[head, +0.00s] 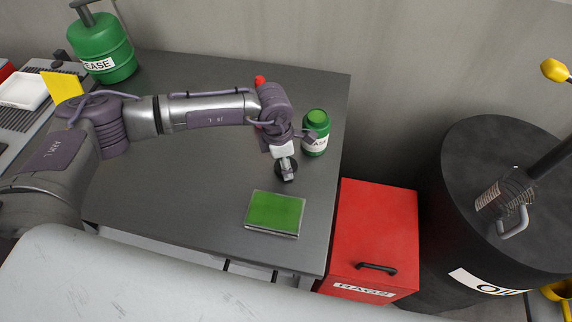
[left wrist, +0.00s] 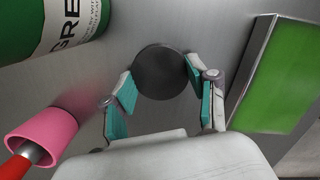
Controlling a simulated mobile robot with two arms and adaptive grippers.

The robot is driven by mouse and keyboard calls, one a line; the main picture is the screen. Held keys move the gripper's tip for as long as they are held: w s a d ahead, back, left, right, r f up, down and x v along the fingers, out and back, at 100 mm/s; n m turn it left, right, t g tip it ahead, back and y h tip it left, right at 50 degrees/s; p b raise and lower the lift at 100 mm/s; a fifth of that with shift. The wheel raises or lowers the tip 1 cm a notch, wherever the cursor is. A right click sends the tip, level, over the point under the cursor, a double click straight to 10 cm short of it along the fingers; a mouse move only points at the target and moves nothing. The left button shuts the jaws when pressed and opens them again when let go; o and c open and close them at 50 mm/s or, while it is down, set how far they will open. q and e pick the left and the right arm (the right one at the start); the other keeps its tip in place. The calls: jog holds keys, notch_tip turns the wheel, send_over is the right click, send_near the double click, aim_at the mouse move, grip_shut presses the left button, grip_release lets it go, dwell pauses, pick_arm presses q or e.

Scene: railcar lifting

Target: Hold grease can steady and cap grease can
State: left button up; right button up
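The green grease can (head: 317,124) stands upright on the table near its right edge, with a white label. In the left wrist view its side (left wrist: 55,30) fills the upper left. A black round cap-like disc (head: 279,165) is near the tabletop in front of the can. My left gripper (head: 287,174) is over it. In the left wrist view the teal-padded fingers (left wrist: 158,72) are apart, one at each side of the black disc (left wrist: 160,75). I cannot tell whether they press on it. My right gripper is not in view.
A green-topped flat box (head: 274,212) lies in front of the gripper. A pink piece with a red handle (left wrist: 42,136) is close by the left wrist. A larger green grease container (head: 102,48) stands back left. A red rags bin (head: 377,230) and a black drum (head: 500,170) stand right of the table.

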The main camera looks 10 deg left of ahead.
pick_arm(q)
jog(key=shift+c, duration=0.6)
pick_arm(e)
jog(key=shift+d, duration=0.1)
pick_arm(q)
jog(key=shift+r, duration=0.15)
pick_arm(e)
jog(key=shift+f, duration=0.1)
pick_arm(q)
jog(key=shift+r+b, duration=0.3)
jog(key=shift+r, duration=0.05)
notch_tip(320, 180, up, 2)
jog(key=shift+w+r+b, duration=0.1)
jog(key=shift+r+b, duration=0.05)
jog(key=shift+b, duration=0.5)
jog(key=s+d+r+b, duration=0.4)
jog(key=d+r, duration=0.3)
jog(key=d, duration=0.3)
jog(key=shift+s+d+r, duration=0.3)
jog(key=shift+s+r, duration=0.1)
jog(key=shift+s, duration=0.15)
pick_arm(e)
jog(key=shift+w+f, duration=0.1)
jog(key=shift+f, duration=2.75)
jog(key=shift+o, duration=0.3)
